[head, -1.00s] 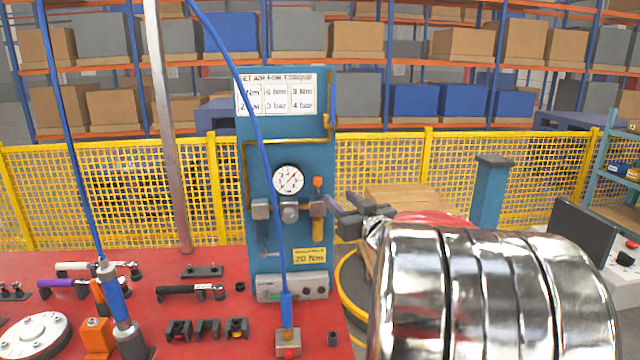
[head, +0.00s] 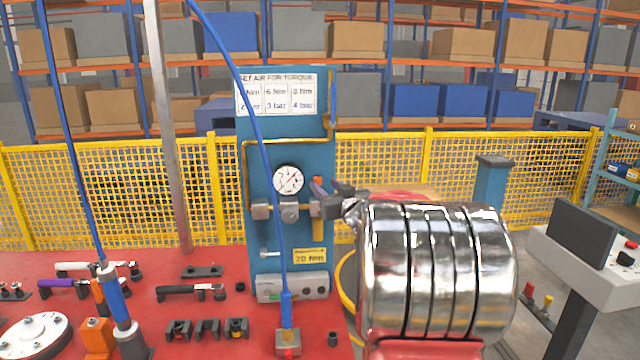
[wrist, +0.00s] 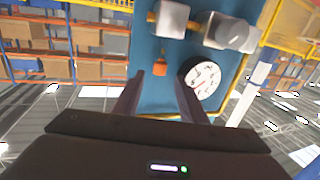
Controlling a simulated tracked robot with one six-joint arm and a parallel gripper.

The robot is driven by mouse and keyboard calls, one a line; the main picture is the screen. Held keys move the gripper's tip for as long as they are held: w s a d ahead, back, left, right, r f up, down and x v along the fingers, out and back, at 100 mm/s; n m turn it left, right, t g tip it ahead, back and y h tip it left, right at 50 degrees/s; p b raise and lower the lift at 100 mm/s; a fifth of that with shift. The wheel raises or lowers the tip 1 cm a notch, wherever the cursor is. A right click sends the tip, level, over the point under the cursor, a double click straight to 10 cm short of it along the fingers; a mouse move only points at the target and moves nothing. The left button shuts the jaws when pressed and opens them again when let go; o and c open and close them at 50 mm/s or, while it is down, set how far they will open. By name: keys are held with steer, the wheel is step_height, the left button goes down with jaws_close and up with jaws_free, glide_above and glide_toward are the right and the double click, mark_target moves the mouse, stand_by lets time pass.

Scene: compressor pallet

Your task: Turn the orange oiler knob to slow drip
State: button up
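The orange oiler knob (wrist: 160,67) shows in the wrist view, just ahead of and between my fingertips. It hangs on the blue panel beside the white gauge (wrist: 203,80). My gripper (wrist: 158,80) is open, with its two dark fingers spread apart on either side of the line to the knob. No contact with the knob shows. In the head view my gripper (head: 326,188) is at the right edge of the blue panel (head: 262,150), in front of the knob, which is mostly hidden there. The gauge (head: 288,179) is left of my fingers.
Metal blocks (head: 290,212) sit in a row under the gauge, with a brass-coloured bowl (head: 318,228) at the right. A blue hose (head: 262,130) hangs in front of the panel. A red table (head: 215,335) with tools stands below; yellow fencing (head: 390,165) stands behind.

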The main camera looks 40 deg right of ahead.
mark_target(319, 180)
steer(key=shift+x, duration=2.15)
steer(key=shift+c, duration=0.5)
jaws_close()
